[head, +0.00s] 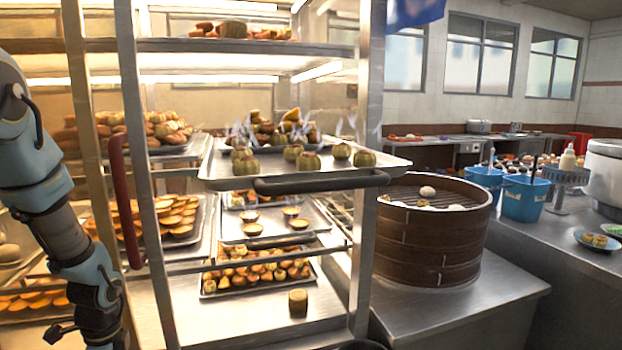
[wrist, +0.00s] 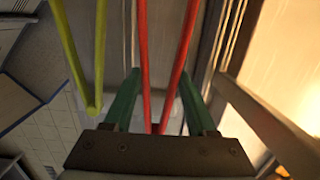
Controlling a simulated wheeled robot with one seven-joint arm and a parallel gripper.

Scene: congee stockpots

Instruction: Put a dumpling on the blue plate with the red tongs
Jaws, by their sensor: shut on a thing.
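My gripper (wrist: 160,88) shows in the wrist view, with green fingers on either side of the red tongs (wrist: 144,50). The two red arms of the tongs run up between the fingers, and their far ends are out of view. In the head view, a round bamboo steamer (head: 430,243) stands on the steel counter, with a pale dumpling (head: 427,191) and a few other small pieces inside. A pale blue plate (head: 597,239) at the far right holds small brownish pieces. My gripper and the red tongs do not show in the head view.
Yellow-green tongs (wrist: 75,60) are close to the left of my gripper. A metal rack (head: 150,180) with trays of pastries fills the left and middle. Blue containers (head: 523,198) and a large pot (head: 604,170) stand at right. The counter (head: 470,305) before the steamer is clear.

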